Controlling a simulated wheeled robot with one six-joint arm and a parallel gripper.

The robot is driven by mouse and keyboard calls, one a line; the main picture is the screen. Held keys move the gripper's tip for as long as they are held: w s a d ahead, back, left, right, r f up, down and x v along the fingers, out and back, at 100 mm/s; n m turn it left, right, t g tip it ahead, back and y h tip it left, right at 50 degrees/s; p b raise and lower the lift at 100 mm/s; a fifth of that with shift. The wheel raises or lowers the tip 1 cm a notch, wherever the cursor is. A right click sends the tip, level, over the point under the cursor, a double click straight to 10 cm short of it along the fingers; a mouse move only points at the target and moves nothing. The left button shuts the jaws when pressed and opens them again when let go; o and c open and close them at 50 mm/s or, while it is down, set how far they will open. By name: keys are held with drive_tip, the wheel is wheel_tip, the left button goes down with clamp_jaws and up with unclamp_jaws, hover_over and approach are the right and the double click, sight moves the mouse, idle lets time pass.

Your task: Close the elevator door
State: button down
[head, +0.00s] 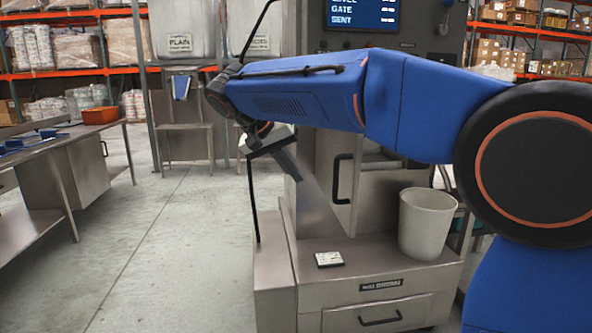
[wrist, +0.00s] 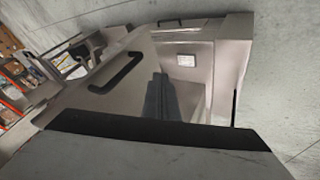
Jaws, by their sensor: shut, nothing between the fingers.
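The elevator door (head: 344,190) is a grey metal panel with a black bar handle (head: 341,178), on the front of the tall grey machine. It stands at an angle to the machine's front, apparently ajar, with a recess visible to its right. In the wrist view the door (wrist: 105,90) and its handle (wrist: 118,72) fill the left and middle. My gripper (head: 296,176) is shut and empty, left of the handle in the head view. In the wrist view its dark fingers (wrist: 160,80) overlap the panel right of the handle; I cannot tell whether they touch it.
A pale bucket (head: 426,225) stands on the machine's ledge, right of the door. A small white card-like item (head: 328,259) lies on the ledge below it. A drawer (head: 378,315) is underneath. A metal table (head: 60,150) stands at left; the floor (head: 165,240) between is clear.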

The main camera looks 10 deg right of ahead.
drive_tip(key=w+d+f, duration=0.1)
drive_tip(key=d+f, duration=0.4)
drive_tip(key=d, duration=0.2)
drive_tip(key=shift+d+f, duration=0.15)
drive_tip(key=shift+d, duration=0.15)
drive_tip(key=shift+d, duration=0.1)
